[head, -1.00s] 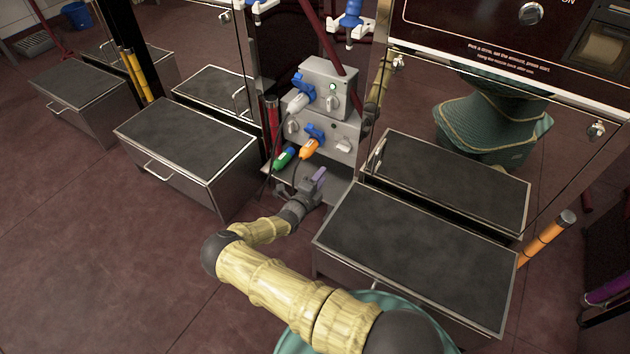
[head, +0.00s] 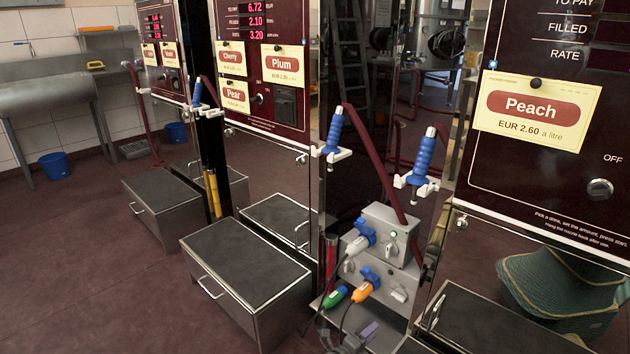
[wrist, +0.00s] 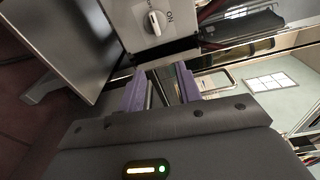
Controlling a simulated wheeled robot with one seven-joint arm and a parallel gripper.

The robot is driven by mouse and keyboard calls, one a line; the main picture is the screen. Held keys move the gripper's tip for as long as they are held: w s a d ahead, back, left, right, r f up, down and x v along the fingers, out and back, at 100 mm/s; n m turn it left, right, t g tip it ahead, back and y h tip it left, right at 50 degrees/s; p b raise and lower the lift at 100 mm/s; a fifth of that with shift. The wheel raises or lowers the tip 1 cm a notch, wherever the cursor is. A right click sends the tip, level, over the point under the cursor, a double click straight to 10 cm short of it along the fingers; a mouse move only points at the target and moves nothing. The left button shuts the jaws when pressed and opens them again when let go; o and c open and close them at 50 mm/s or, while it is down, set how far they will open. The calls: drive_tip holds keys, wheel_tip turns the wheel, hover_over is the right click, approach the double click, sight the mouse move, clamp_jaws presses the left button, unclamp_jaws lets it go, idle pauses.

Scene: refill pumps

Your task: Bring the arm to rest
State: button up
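My gripper (head: 366,336) shows at the bottom edge of the head view, low in front of the grey socket box (head: 390,222). In the wrist view its two purple fingers stand apart with nothing held between them, so my gripper (wrist: 161,84) is open and empty. A dial on the grey box (wrist: 125,18) is just beyond the fingers. Most of my arm is below the head view.
Metal step boxes (head: 245,260) stand to the left and right (head: 480,325). Open floor (head: 110,300) lies at left.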

drive_tip(key=s+d+r+m+g+y+p, duration=0.4)
drive_tip(key=s+r+m+g, duration=0.85)
drive_tip(key=m, duration=0.95)
drive_tip(key=s+a+r+m+t+y+p, duration=0.15)
drive_tip(key=s+a+r+m+y, duration=0.3)
drive_tip(key=s+r+m, duration=0.55)
drive_tip(key=s+a+r+m+t+y+p, duration=0.1)
drive_tip(key=s+a+r+m+t+y, duration=0.15)
drive_tip(key=s+r+m+y, duration=0.65)
drive_tip(key=w+r+m+h+p, duration=0.1)
drive_tip(key=r+h+p, duration=0.1)
drive_tip(key=r+p, duration=1.7)
drive_tip(key=w+r+m+h+p, duration=0.1)
drive_tip(key=w+r+h+p, duration=0.1)
drive_tip(key=r+p, duration=1.7)
wheel_tip(320, 180, up, 4)
drive_tip(key=shift+w+a+r, duration=0.1)
drive_tip(key=shift+w+a, duration=0.15)
drive_tip(key=shift+a, duration=0.1)
